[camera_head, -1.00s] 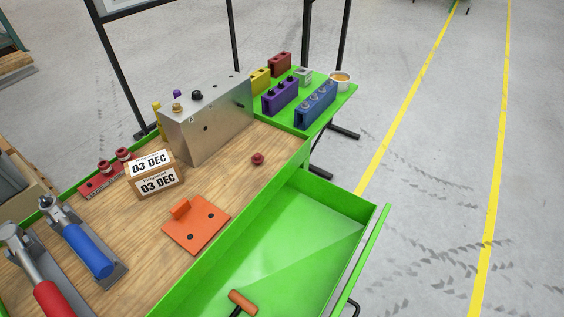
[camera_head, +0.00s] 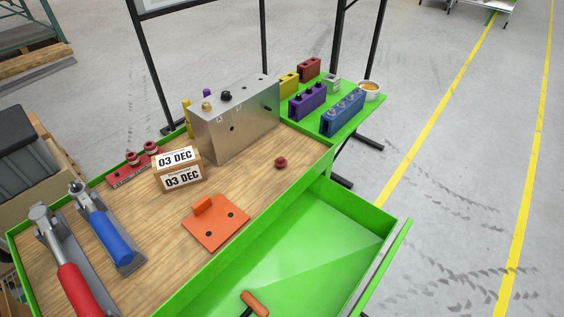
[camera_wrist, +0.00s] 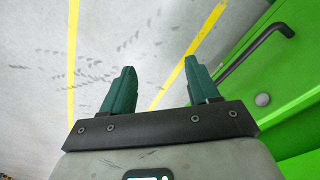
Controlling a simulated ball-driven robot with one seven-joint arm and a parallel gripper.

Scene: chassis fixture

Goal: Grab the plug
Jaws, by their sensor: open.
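A small dark red plug (camera_head: 281,163) stands alone on the wooden worktop (camera_head: 205,216) in the head view, near the worktop's right edge and in front of a metal box (camera_head: 237,128). My gripper (camera_wrist: 160,68) shows only in the wrist view. Its two green fingers are apart with nothing between them. They are over the grey floor, beside a green cart side with a black handle (camera_wrist: 257,48). The plug is not visible in the wrist view, and my gripper is not visible in the head view.
An orange plate (camera_head: 214,232), a box marked 03 DEC (camera_head: 179,178) and a red holder with red plugs (camera_head: 130,173) share the worktop. Two clamps, blue-handled (camera_head: 110,240) and red-handled (camera_head: 75,290), lie left. An open green drawer (camera_head: 320,245) holds an orange-handled tool (camera_head: 255,303).

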